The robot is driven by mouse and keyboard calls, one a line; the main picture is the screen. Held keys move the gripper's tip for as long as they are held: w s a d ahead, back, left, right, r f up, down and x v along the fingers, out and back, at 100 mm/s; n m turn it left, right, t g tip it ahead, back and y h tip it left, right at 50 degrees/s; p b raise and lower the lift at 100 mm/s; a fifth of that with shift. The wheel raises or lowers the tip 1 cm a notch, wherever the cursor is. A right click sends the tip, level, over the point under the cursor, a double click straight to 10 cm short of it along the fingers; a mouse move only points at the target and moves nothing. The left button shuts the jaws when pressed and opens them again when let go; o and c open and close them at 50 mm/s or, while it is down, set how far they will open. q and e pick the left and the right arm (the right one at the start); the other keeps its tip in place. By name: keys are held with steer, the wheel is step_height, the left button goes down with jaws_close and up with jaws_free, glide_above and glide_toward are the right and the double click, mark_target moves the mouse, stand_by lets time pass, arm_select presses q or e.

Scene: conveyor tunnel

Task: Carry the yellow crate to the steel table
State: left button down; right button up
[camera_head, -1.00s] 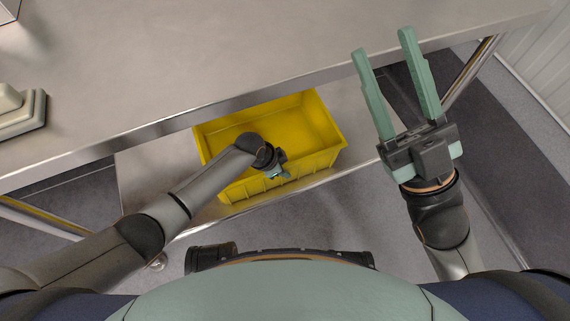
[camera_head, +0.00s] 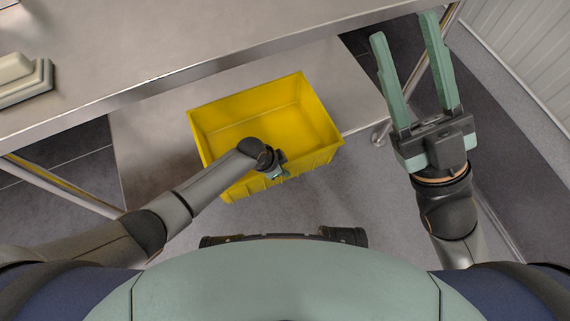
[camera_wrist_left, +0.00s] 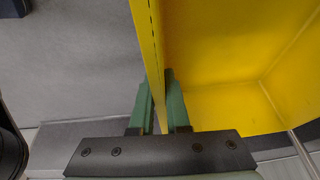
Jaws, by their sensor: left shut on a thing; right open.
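The yellow crate (camera_head: 215,122) is empty and shows in the middle of the head view, in front of the steel table (camera_head: 200,40) and lower than its top. My left gripper (camera_head: 277,168) is shut on the crate's near wall. In the left wrist view, the fingers of my left gripper (camera_wrist_left: 160,100) stand on either side of the wall of the yellow crate (camera_wrist_left: 215,60). My right gripper (camera_head: 405,30) is open and empty, raised to the right of the crate, by the table's right end.
A lower shelf (camera_head: 150,150) runs under the tabletop, behind and partly beneath the crate. A pale stepped object (camera_head: 25,80) stands on the tabletop at the left. Table legs (camera_head: 60,185) stand at both ends. Much of the visible tabletop is bare.

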arm_select(q)
steer(key=shift+s+d, duration=0.15)
steer(key=shift+s, duration=0.3)
arm_select(e)
steer(key=shift+s+d+r, duration=0.15)
steer(key=shift+s+d, duration=0.1)
steer(key=shift+d, duration=0.05)
arm_select(q)
steer(key=c, duration=0.8)
jaws_free()
steer(key=shift+w, duration=0.1)
arm_select(e)
step_height(320, 180, up, 6)
steer(key=p, duration=0.6)
arm_select(q)
steer(key=shift+p+v, duration=0.85)
steer(key=shift+v, duration=5.35)
arm_select(e)
steer(key=w+d+f+m+g+h, duration=0.1)
steer(key=w+f+m+h, duration=0.3)
steer(key=f+h, duration=0.3)
steer(key=shift+w+d+f+m, duration=0.25)
steer(key=shift+w+f+m, duration=0.15)
steer(key=shift+w+f, duration=0.55)
